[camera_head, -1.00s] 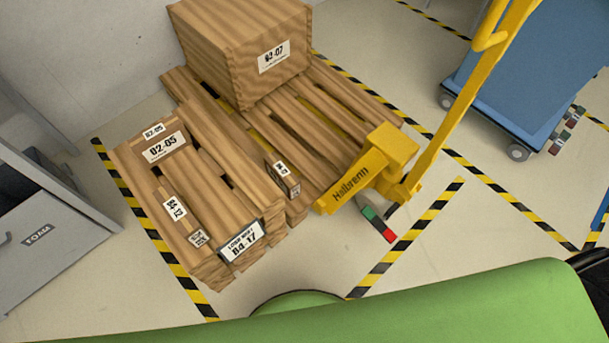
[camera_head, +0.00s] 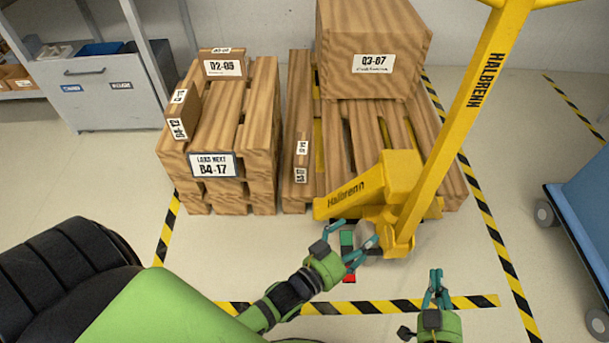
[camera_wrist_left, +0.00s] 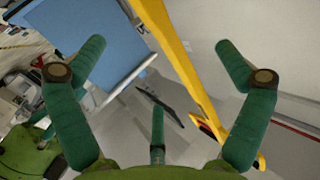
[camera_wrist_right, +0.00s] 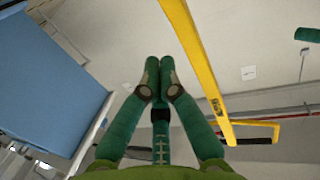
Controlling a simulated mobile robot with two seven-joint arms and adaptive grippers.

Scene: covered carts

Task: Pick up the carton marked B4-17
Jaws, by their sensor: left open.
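A sign reading B4-17 (camera_head: 213,165) is on the front of the left pallet stack (camera_head: 236,190). A small carton (camera_head: 182,113) lies along that stack's left edge; its label begins B4, but I cannot read its last digits surely. Another small carton (camera_head: 301,160) stands on the right pallet, its labels too small to read. A carton marked D2-05 (camera_head: 222,64) is at the left stack's back. My left gripper (camera_head: 350,238) is open and empty in front of the pallet jack, right of the left stack. My right gripper (camera_head: 437,278) is shut with nothing visible between its fingers.
A yellow pallet jack (camera_head: 404,185) stands close beyond my left gripper. A large carton marked Q3-07 (camera_head: 370,45) sits on the right pallet (camera_head: 452,170). A grey cabinet (camera_head: 105,92) is at the left and a blue cart (camera_head: 590,215) at the right. Floor before the left stack is clear.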

